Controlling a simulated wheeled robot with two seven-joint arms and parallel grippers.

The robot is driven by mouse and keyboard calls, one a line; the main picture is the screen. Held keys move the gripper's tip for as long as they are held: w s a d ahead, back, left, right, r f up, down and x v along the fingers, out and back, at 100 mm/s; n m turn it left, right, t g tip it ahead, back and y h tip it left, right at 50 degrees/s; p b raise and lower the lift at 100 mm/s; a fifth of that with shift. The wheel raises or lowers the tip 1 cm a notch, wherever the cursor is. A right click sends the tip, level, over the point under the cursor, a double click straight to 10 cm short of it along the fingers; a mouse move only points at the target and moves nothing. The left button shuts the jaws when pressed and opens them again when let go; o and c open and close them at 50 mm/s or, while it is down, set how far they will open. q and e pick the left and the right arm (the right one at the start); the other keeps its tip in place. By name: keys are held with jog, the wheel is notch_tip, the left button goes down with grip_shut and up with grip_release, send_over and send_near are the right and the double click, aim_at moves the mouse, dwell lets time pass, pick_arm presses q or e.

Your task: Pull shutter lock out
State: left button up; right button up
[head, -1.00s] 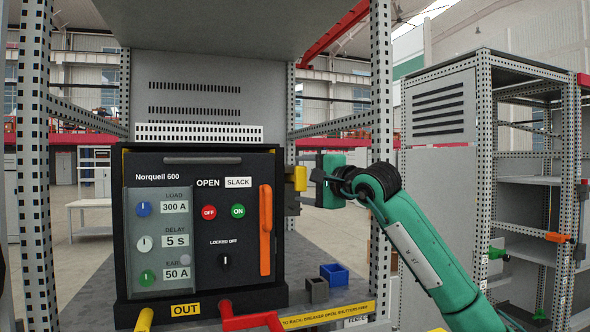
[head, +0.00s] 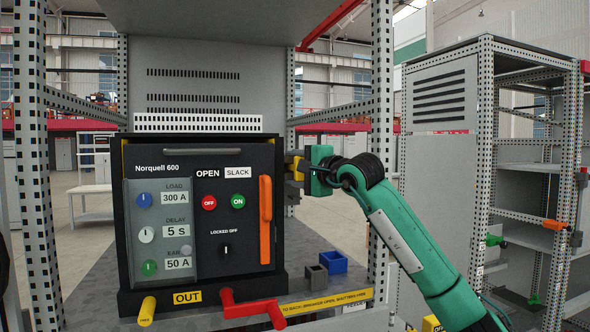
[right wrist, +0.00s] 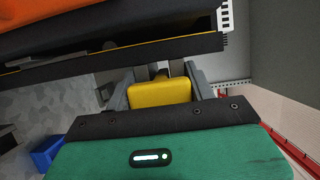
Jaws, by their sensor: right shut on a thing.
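The yellow shutter lock (head: 297,172) sits at the right side of the black Norquell 600 breaker unit (head: 160,148). It also shows in the right wrist view (right wrist: 160,92) as a yellow block between the fingers. My right gripper (head: 296,167), on a green arm coming from the right, is shut on the yellow block. The gripper body hides the near part of the block. My left gripper is not in view.
A red crank handle (head: 250,306) and a yellow handle (head: 147,311) stick out at the front below the unit. A grey box (head: 316,275) and a blue box (head: 333,262) stand on the shelf to the right. A perforated upright (head: 381,150) stands behind the arm.

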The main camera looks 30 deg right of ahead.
jog(key=shift+s+a+f+b, duration=0.2)
jog(key=shift+f+b, duration=0.15)
jog(key=shift+b, duration=0.15)
jog(key=shift+s+a+f+b, duration=0.15)
jog(key=shift+s+b, duration=0.2)
jog(key=shift+s, duration=0.15)
jog(key=shift+s+a+f+b, duration=0.15)
jog(key=shift+s+b, duration=0.15)
jog(key=shift+s, duration=0.2)
jog(key=shift+s+a+r, duration=0.1)
jog(key=shift+s+r, duration=0.15)
jog(key=shift+s, duration=0.25)
jog(key=shift+s+r, duration=0.25)
jog(key=shift+s, duration=0.2)
jog(key=o, duration=1.4)
jog(key=shift+w, duration=0.15)
jog(key=shift+r, duration=0.1)
